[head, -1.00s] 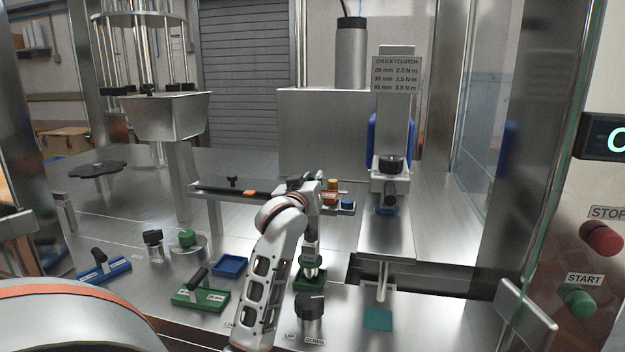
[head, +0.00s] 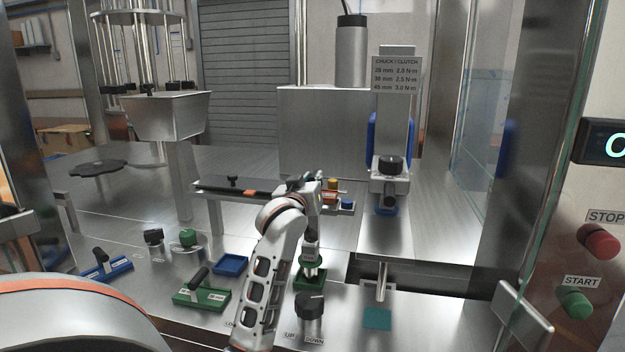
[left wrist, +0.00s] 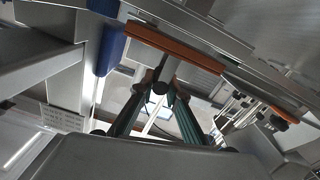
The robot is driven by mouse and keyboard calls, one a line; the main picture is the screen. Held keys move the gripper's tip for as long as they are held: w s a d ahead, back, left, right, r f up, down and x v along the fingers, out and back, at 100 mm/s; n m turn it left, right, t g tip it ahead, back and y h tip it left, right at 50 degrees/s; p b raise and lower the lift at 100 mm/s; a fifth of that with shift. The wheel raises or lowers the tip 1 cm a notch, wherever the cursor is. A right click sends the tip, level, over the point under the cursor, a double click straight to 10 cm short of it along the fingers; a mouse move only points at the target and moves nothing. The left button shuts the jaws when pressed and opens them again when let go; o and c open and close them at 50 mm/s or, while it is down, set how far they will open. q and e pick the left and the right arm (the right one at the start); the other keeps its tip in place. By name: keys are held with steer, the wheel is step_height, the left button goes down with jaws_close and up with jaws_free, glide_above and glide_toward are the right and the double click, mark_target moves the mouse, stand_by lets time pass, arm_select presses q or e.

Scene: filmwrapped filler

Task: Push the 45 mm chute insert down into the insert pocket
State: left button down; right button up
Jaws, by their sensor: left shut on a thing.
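My left gripper (head: 304,184) is at the right part of the raised chute (head: 215,186), mostly hidden behind my own wrist in the head view. In the left wrist view its two fingers (left wrist: 161,86) are closed together on a small dark grip. An orange bar (left wrist: 175,48), which I take as the 45 mm chute insert, lies just beyond the fingertips along the grey rail. I cannot read a size on it. The insert pocket is hidden, and I cannot tell how deep the insert sits. My right gripper is not in view.
A green insert (head: 203,297) and a blue insert (head: 106,270), both with black handles, lie on the front deck. A blue tray (head: 230,265) is beside the green one. A black knob (head: 311,305) stands below my arm. The chuck column (head: 390,165) is to the right.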

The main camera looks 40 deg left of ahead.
arm_select(q)
steer(key=shift+f, duration=0.85)
stand_by(0.9)
steer(key=shift+r, duration=0.5)
steer(key=shift+f, duration=0.6)
stand_by(1.4)
steer(key=c, duration=1.9)
jaws_free()
steer(key=shift+f, duration=0.1)
steer(key=v, duration=1.2)
